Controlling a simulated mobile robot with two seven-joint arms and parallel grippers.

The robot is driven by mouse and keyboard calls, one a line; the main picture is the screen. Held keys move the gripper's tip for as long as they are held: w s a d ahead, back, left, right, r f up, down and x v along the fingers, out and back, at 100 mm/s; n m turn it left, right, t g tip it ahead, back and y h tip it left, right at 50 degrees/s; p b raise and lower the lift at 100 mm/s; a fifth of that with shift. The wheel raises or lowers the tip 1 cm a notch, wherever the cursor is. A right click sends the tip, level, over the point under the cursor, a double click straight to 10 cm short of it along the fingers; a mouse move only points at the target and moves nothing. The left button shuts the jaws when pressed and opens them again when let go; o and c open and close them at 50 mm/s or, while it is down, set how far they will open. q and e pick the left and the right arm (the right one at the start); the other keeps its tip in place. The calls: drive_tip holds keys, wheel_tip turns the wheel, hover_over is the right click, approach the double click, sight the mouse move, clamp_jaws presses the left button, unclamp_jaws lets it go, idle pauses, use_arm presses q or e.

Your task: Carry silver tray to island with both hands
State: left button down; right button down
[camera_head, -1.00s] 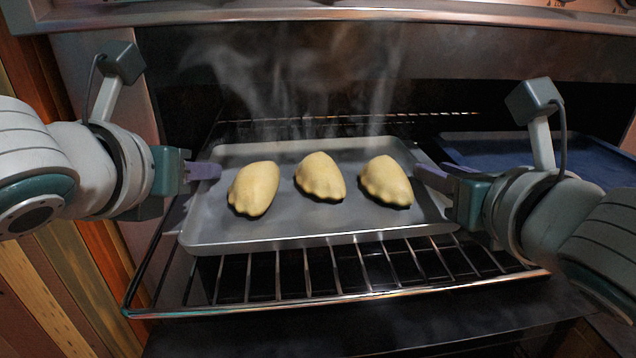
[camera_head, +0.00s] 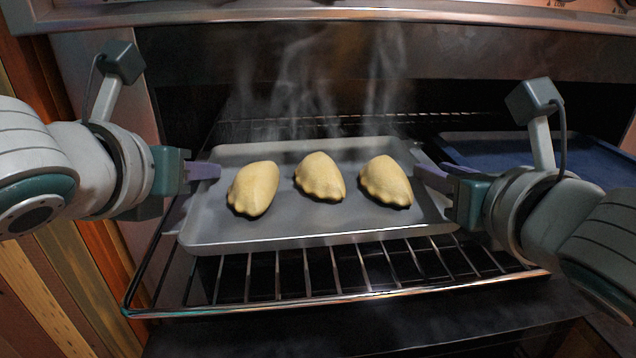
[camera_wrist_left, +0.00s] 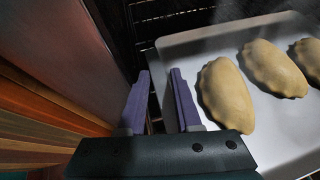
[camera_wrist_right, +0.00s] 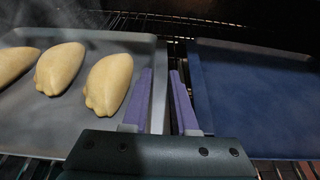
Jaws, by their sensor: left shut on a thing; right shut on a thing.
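The silver tray (camera_head: 300,231) lies level over the oven rack and carries three pale yellow pastries (camera_head: 320,177) in a row. My left gripper (camera_head: 203,172) is shut on the tray's left rim; in the left wrist view its purple fingers (camera_wrist_left: 160,98) straddle that rim. My right gripper (camera_head: 432,178) is shut on the tray's right rim, and its fingers (camera_wrist_right: 163,98) straddle the rim in the right wrist view. Whether the tray rests on the rack or hangs just above it I cannot tell. The island is not in view.
The wire rack (camera_head: 330,280) sticks out of the dark oven, its front bar below the tray. A blue tray (camera_head: 540,150) sits to the right, close to my right gripper. The oven's side panel and a wooden surface (camera_head: 75,290) are at the left. Steam rises behind the pastries.

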use_arm(q)
drive_tip(key=shift+r, duration=0.1)
use_arm(e)
drive_tip(key=shift+d+r, duration=0.15)
